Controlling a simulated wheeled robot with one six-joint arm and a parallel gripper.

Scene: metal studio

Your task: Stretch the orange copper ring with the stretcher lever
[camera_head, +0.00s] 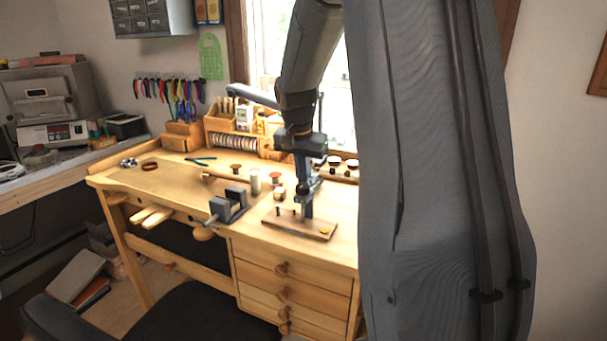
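A small reddish-brown ring (149,168) lies on the left part of the wooden workbench (170,185); it may be the copper ring. A wooden base (285,225) lies near the bench's front, right of the middle, with a grey upright post (308,207) and a small gold-coloured piece (325,230). This looks like the stretcher, but I cannot make out its lever clearly. My gripper (309,188) points down just over the post. Its fingers are small and merge with the post, so I cannot tell whether they are open or touching it.
A dark vise (228,204) stands left of the base. Pliers (200,160), a pale cylinder (255,182) and small wooden pieces lie behind. Wooden racks (240,130) line the back. The bench's left part is mostly clear. A dark chair (190,316) stands in front.

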